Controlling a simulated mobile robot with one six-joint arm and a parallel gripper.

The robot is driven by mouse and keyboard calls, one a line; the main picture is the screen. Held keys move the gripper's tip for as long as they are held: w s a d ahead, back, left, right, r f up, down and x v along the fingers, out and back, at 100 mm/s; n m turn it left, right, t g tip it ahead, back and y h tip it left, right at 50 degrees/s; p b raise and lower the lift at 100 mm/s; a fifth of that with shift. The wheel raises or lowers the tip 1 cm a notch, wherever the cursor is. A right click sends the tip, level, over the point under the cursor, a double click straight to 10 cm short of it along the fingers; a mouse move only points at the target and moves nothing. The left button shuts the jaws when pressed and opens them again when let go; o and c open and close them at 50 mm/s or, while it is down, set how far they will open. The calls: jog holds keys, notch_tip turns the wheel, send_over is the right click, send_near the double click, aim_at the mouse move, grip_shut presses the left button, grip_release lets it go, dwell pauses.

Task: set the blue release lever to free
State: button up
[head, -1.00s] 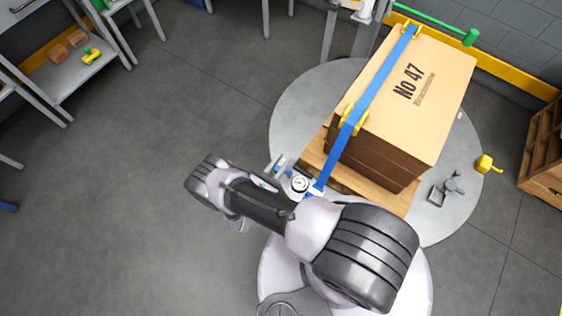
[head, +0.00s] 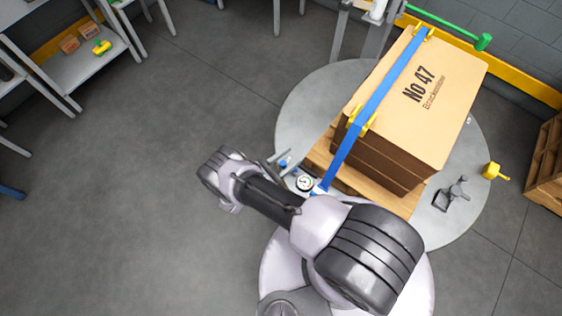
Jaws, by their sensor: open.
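A small blue part (head: 284,163), which looks like the release lever, shows just left of a round white gauge (head: 304,183) at the front left corner of the pallet. Its exact setting is too small to read. A blue strap (head: 378,95) runs from beside the gauge up over the brown carton stack (head: 432,85). My gripper (head: 279,161) is open, with its grey fingers close to the blue part. I cannot tell whether they touch it. My arm hides part of the area below the gauge.
The pallet (head: 318,157) stands on a round grey plate (head: 300,105). A grey tool-like piece (head: 450,193) and a yellow piece (head: 492,171) are at right. A wooden crate (head: 546,170) is at the far right. Shelving (head: 85,70) stands upper left; the left floor is clear.

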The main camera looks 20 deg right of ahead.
jog(key=v, duration=1.7)
jog(key=shift+s+a, duration=0.15)
